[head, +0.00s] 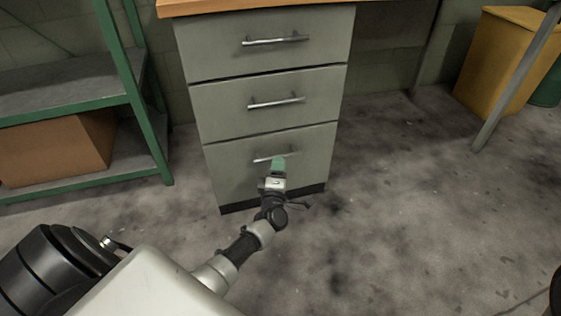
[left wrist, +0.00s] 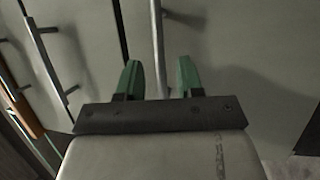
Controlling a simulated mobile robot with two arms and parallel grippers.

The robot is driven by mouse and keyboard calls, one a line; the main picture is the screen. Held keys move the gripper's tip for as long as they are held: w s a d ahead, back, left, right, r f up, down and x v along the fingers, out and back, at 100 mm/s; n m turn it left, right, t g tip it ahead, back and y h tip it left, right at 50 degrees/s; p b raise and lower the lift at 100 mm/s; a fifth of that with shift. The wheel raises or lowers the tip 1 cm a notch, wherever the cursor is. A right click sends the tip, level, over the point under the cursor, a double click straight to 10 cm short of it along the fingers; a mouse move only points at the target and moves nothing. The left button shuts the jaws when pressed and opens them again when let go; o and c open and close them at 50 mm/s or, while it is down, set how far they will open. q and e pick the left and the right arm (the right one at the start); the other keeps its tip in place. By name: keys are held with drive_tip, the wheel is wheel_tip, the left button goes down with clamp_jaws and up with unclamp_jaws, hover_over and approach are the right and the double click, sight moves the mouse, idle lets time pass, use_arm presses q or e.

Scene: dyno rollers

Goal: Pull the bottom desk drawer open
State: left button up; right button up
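The grey desk has three stacked drawers. The bottom drawer (head: 225,172) is flush with the others, and its silver bar handle (head: 288,154) is partly hidden by my left gripper (head: 278,162). In the left wrist view the bottom drawer's handle (left wrist: 158,45) runs between the two green fingers of my left gripper (left wrist: 160,80). The fingers are spread, with a gap on both sides of the bar. My right gripper is not in view.
The middle drawer (head: 220,108) and top drawer (head: 220,50) are shut above. A green shelf rack (head: 135,90) with a cardboard box (head: 60,150) stands left. A yellow bin (head: 490,65) is at the back right. The floor (head: 400,210) right of the desk is clear.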

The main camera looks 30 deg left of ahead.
use_arm(q)
drive_tip(key=shift+b+x, duration=0.65)
drive_tip(key=shift+x, duration=1.45)
drive_tip(key=shift+c, duration=0.5)
clamp_jaws()
